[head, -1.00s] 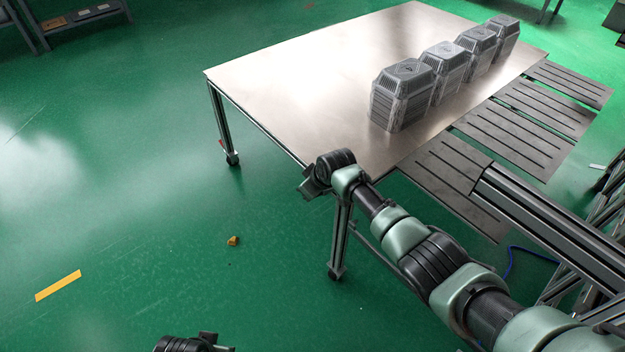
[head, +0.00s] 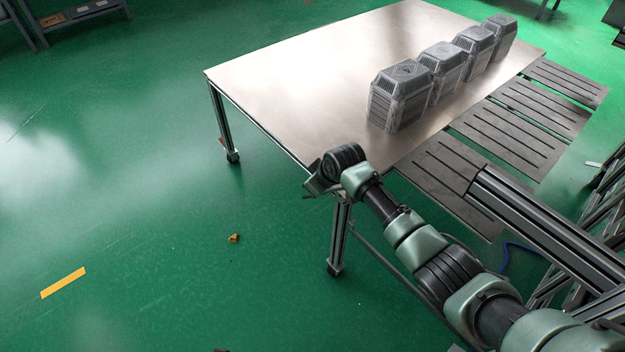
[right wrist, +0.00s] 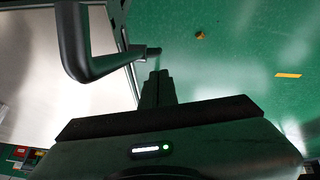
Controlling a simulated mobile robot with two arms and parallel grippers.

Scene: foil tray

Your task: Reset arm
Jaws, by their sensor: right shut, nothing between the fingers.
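My right arm reaches in from the lower right in the head view. Its gripper (head: 312,188) is beside the near corner of the metal table (head: 300,80), at the table's edge. In the right wrist view the two dark fingers (right wrist: 157,88) are together with nothing between them, with the table edge at left and green floor ahead. Several stacks of grey foil trays (head: 400,98) stand upright in a row along the table's right side, apart from the gripper. Only a tiny dark sliver shows at the bottom edge of the head view; my left gripper cannot be made out.
Dark slotted panels (head: 480,150) and a metal rail frame (head: 545,225) lie right of the table. The left part of the tabletop is bare. The green floor at left is open, with a yellow strip (head: 63,283) and a small orange object (head: 234,238).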

